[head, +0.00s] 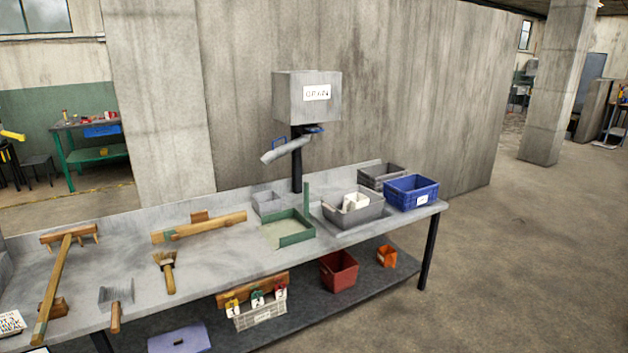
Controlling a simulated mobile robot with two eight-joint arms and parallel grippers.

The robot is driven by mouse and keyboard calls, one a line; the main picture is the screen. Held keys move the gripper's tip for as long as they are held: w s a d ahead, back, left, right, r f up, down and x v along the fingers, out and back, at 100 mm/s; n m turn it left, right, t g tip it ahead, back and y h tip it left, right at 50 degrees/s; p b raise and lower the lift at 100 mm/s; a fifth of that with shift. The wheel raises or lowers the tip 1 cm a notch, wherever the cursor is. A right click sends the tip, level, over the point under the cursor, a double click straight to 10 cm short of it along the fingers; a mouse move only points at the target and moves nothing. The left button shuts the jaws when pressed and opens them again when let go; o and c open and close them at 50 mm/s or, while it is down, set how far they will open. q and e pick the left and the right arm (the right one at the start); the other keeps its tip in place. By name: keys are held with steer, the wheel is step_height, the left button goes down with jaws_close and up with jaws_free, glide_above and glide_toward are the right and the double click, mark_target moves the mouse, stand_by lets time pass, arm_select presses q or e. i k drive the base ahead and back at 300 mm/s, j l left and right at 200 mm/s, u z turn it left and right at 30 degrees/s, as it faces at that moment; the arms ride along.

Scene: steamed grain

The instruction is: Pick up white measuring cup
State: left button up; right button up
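A small white vessel (356,200), which looks like the white measuring cup, sits in a grey bin (372,212) toward the right end of the workbench (220,269). The bin's walls hide its lower part, and its handle is not clear at this size. Neither of my grippers shows in the head view.
A blue crate (427,191) and another grey bin (370,176) stand close to the grey bin. A green-edged tray (272,233), a brush (168,278) and wooden pieces lie to the left. A grain hopper (290,97) with a spout rises behind. Open floor (530,270) lies at right.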

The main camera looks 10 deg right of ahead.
mark_target(355, 201)
steer(key=i+l+u, duration=0.55)
steer(key=i+l, duration=0.15)
steer(key=l, duration=0.25)
steer(key=i+l, duration=0.2)
steer(key=l, duration=0.15)
steer(key=i+l+u, duration=0.15)
steer(key=i+l, duration=0.2)
steer(key=l, duration=0.3)
steer(key=i+l, duration=0.2)
steer(key=l, duration=0.15)
steer(key=i+l, duration=0.15)
steer(key=l, duration=0.2)
steer(key=i+l, duration=0.2)
steer(key=l, duration=0.15)
steer(key=i+l, duration=0.2)
steer(key=l, duration=0.15)
steer(key=i+l+u, duration=0.1)
steer(key=l, duration=0.25)
steer(key=i+l, duration=0.25)
steer(key=l, duration=0.1)
